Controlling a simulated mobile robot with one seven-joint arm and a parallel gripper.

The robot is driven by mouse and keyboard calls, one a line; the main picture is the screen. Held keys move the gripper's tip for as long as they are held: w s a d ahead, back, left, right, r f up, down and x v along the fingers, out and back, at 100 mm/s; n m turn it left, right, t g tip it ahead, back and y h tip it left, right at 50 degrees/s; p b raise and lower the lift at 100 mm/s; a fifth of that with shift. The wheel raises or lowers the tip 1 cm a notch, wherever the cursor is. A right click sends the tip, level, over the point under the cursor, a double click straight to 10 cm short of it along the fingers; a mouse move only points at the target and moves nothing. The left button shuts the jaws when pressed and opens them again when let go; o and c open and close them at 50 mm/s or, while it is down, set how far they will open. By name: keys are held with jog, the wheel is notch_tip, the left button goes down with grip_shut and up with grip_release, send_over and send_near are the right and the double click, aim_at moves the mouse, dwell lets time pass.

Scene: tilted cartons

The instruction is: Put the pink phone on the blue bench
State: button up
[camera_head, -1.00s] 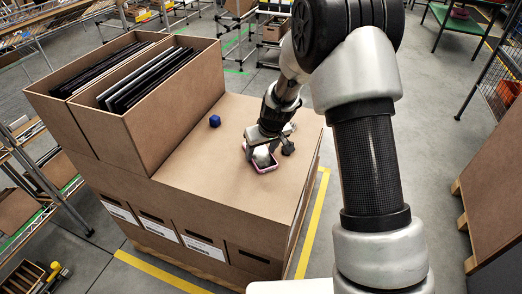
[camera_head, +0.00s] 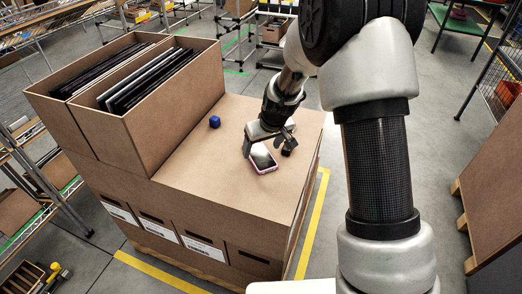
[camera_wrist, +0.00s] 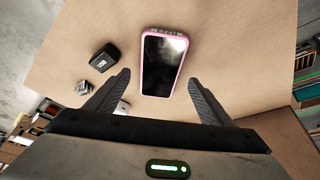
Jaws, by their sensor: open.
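The pink phone (camera_head: 263,161) lies flat, dark screen up, on top of the brown cardboard carton stack (camera_head: 218,176). In the wrist view the phone (camera_wrist: 164,62) shows its whole pink rim and lies ahead of and between the spread fingers. My gripper (camera_head: 263,146) is open and empty, just above and behind the phone in the head view. In the wrist view its fingertips (camera_wrist: 159,77) stand apart on either side of the phone's lower end, with no contact visible. I cannot make out a blue bench in either view.
Tall open cartons (camera_head: 160,115) with flat dark items rise at the left. The carton top in front of the phone is clear.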

jog(key=s+d+r+m, duration=0.1)
jog(key=s+d+r, duration=0.2)
jog(key=s+r, duration=0.5)
jog(key=s+d+r+m, duration=0.1)
jog(key=s+d+r, duration=0.3)
jog(key=r, duration=0.8)
jog(key=s+d+r+m+h, duration=0.1)
jog(key=s+d+r, duration=0.1)
jog(key=s, duration=0.7)
jog(key=s+d+r+m+t, duration=0.1)
jog(key=s+d+r, duration=0.1)
jog(key=s, duration=0.7)
jog(key=shift+s+d+r+t+h, duration=0.15)
jog(key=shift+s+r+t+h, duration=0.2)
jog(key=shift+r, duration=0.25)
jog(key=shift+o, duration=0.4)
jog(key=shift+w+f+m, duration=0.1)
jog(key=shift+m, duration=0.2)
jog(key=n+g+y, duration=0.2)
jog(key=n, duration=0.3)
send_over(259, 154)
jog(key=s+d, duration=0.2)
jog(key=f, duration=2.3)
jog(key=shift+a+b, duration=0.25)
jog(key=shift+b, duration=0.15)
jog(key=shift+s+x, duration=0.2)
jog(key=shift+x, duration=2.5)
jog(key=shift+t, duration=0.25)
jog(key=shift+c, duration=0.3)
